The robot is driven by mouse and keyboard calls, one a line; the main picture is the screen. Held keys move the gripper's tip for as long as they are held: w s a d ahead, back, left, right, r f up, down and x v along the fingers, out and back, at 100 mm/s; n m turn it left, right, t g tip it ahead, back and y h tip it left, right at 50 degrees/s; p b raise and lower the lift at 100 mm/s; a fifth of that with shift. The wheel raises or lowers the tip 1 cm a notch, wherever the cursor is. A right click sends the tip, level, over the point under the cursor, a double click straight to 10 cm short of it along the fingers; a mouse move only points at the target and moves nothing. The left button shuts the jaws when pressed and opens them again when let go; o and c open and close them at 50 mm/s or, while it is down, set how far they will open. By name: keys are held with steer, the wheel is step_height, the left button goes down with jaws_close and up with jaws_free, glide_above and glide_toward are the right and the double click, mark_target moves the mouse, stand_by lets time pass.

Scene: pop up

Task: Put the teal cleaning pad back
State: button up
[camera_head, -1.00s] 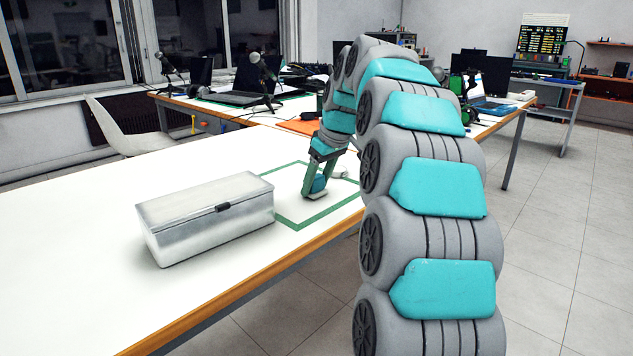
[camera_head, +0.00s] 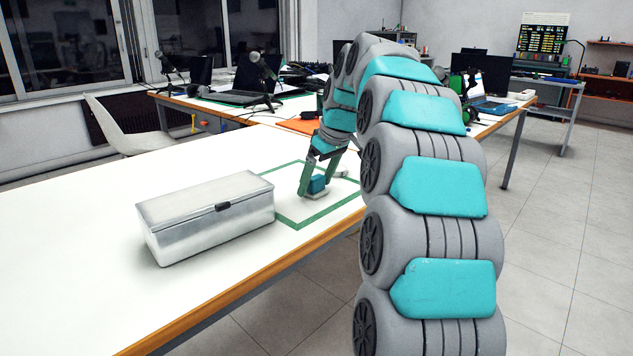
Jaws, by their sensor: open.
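My gripper (camera_head: 316,190) is open and points down inside the green square outline (camera_head: 298,222) on the white table. A small teal block-like thing (camera_head: 318,184), which looks like the teal cleaning pad, shows between its fingers, low over the table. A pale flat piece (camera_head: 316,196) lies under it. I cannot tell whether the fingers touch the pad. A closed silver metal box (camera_head: 205,220) with a dark latch stands to the left of the outline. My arm hides part of the outline's right side.
A small pale object (camera_head: 340,172) lies just right of my gripper. Behind are a laptop (camera_head: 240,97), a microphone (camera_head: 253,58) and an orange mat (camera_head: 300,126) on the far table. The table's front edge is near the outline. The table left of the box is clear.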

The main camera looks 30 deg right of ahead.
steer(key=v, duration=1.1)
steer(key=shift+r+p, duration=0.35)
steer(key=shift+p, duration=0.05)
steer(key=shift+s, duration=0.2)
